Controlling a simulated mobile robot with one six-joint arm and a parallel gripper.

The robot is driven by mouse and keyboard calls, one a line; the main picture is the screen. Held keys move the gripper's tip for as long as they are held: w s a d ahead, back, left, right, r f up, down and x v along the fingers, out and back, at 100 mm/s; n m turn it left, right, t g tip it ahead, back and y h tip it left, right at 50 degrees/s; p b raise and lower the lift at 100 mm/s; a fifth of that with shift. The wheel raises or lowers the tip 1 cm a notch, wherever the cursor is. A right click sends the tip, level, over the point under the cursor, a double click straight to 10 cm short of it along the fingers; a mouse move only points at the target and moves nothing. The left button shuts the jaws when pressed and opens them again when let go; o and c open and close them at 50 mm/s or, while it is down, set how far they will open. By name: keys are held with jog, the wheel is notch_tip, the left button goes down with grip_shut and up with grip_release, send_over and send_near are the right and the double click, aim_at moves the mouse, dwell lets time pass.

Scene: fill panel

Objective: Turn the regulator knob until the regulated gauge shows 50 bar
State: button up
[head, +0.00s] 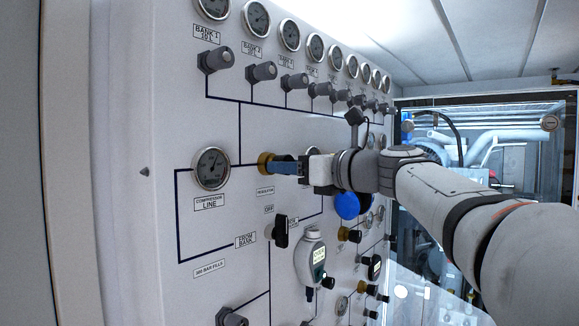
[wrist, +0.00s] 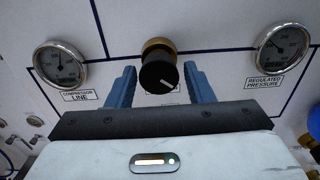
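The regulator knob (wrist: 158,72) is black with a white pointer line and a brass collar behind it. In the wrist view the line points to the lower right. My gripper (wrist: 162,82) has its two blue fingers apart, one on each side of the knob, with gaps visible. In the head view my gripper (head: 284,164) reaches the panel at the brass collar (head: 265,162) and hides the black knob. The regulated pressure gauge (wrist: 282,50) is right of the knob in the wrist view.
The compressor line gauge (head: 211,167) is left of the knob. Above runs a row of bank gauges and grey valve knobs (head: 262,72). Below are a black selector handle (head: 281,231) and a pale device with a screen (head: 311,256). A blue round knob (head: 347,205) sits under my wrist.

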jog(key=c, duration=0.7)
jog(key=n+b, duration=0.3)
jog(key=n, duration=0.1)
jog(key=shift+c, duration=0.2)
jog(key=o, duration=1)
